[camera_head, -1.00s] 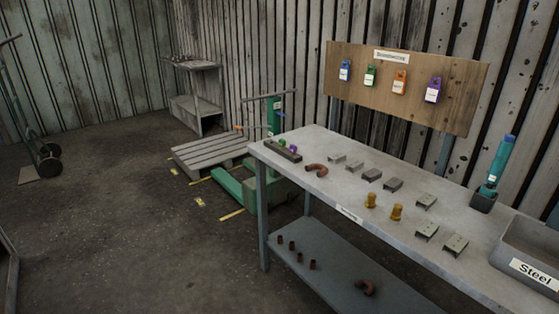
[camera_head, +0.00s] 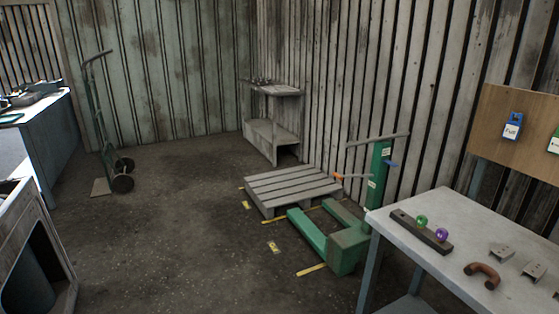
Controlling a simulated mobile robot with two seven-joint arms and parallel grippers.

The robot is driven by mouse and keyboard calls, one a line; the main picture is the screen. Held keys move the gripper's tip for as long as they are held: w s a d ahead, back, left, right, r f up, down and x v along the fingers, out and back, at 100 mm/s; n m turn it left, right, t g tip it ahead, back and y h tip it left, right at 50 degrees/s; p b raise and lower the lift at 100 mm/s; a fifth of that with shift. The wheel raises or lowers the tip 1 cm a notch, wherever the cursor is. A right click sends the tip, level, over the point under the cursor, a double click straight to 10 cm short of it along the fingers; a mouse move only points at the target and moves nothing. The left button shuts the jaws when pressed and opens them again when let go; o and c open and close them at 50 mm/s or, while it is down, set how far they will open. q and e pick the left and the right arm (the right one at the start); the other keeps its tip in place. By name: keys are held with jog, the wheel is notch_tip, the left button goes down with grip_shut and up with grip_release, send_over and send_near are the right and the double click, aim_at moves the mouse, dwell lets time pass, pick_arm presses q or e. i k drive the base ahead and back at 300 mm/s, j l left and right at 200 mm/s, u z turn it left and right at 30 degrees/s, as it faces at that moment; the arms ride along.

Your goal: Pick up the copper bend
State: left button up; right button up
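A brown copper bend (camera_head: 483,274), a short curved pipe, lies on the grey table (camera_head: 422,261) at the lower right. It lies beside a dark holder (camera_head: 420,231) that carries a green ball (camera_head: 421,220) and a purple ball (camera_head: 441,234). The copper bend looks uncovered, with nothing holding it. Neither of my grippers is in view.
A green pallet jack (camera_head: 347,239) and a wooden pallet (camera_head: 290,188) stand left of the table. A hand truck (camera_head: 108,150) and a shelf stand (camera_head: 272,128) are at the back. A cabinet (camera_head: 38,240) stands at the left edge. Floor between is clear.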

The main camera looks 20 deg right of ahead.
aim_at(491, 284)
jog(key=i+z, duration=0.45)
jog(key=i+j+z, duration=0.3)
jog(key=i+z, duration=0.2)
jog(key=i+j+z, duration=0.1)
jog(key=i+z, duration=0.15)
jog(key=z, duration=0.15)
jog(key=i+j+z, duration=0.1)
jog(key=z, duration=0.35)
jog(key=i+j+z, duration=0.4)
jog(key=j+z, duration=0.15)
jog(key=z, duration=0.25)
jog(key=i+j+z, duration=0.15)
jog(key=j+z, duration=0.25)
jog(key=l, duration=0.1)
